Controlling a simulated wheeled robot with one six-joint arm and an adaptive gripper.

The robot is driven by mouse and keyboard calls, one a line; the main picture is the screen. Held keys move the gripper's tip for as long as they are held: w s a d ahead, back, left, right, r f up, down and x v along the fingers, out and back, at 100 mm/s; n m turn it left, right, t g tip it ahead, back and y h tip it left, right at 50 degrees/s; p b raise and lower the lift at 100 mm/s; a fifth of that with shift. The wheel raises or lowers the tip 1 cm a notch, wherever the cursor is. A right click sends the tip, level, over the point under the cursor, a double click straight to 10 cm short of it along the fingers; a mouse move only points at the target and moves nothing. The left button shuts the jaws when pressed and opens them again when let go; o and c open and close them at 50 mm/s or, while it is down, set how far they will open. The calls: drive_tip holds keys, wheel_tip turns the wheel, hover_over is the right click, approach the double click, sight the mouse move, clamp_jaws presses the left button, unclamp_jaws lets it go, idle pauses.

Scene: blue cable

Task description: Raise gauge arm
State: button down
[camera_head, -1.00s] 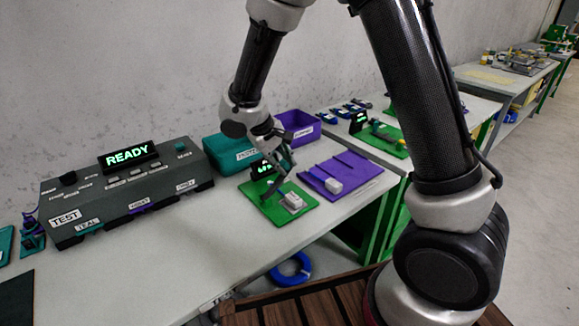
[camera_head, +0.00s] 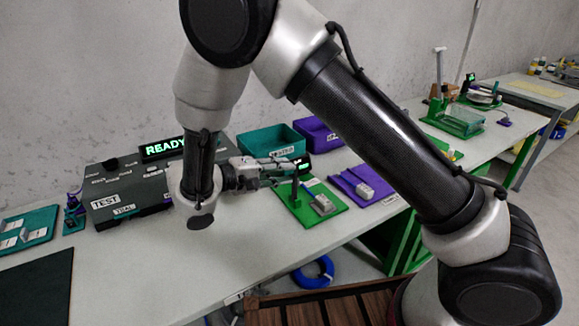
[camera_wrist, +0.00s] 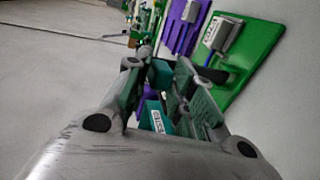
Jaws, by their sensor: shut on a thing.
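A thin upright part, which looks like the gauge arm (camera_head: 295,188), rises from the plate's left side. My gripper (camera_head: 290,165) reaches in level from the left and is shut at the top of that part; the exact contact is too small to see. In the wrist view the fingers (camera_wrist: 165,75) fill the middle, and the green plate (camera_wrist: 262,45) with its block (camera_wrist: 222,33) lies at the upper right.
A teal bin (camera_head: 270,142) and a purple bin (camera_head: 318,132) stand behind. A purple board (camera_head: 360,190) with a grey block lies to the right. The console (camera_head: 125,190) showing READY is at left. A blue cable coil (camera_head: 314,272) lies below the table. The front table strip is clear.

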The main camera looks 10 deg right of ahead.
drive_tip(key=shift+s+a+f, duration=0.45)
drive_tip(key=shift+a+f, duration=0.1)
drive_tip(key=shift+f, duration=0.2)
drive_tip(key=c, duration=1.3)
unclamp_jaws()
drive_tip(key=shift+w+f, duration=0.1)
drive_tip(key=shift+a+r, duration=0.2)
drive_tip(key=v, duration=1.1)
drive_tip(key=shift+a+f, duration=0.1)
drive_tip(key=shift+a, duration=0.35)
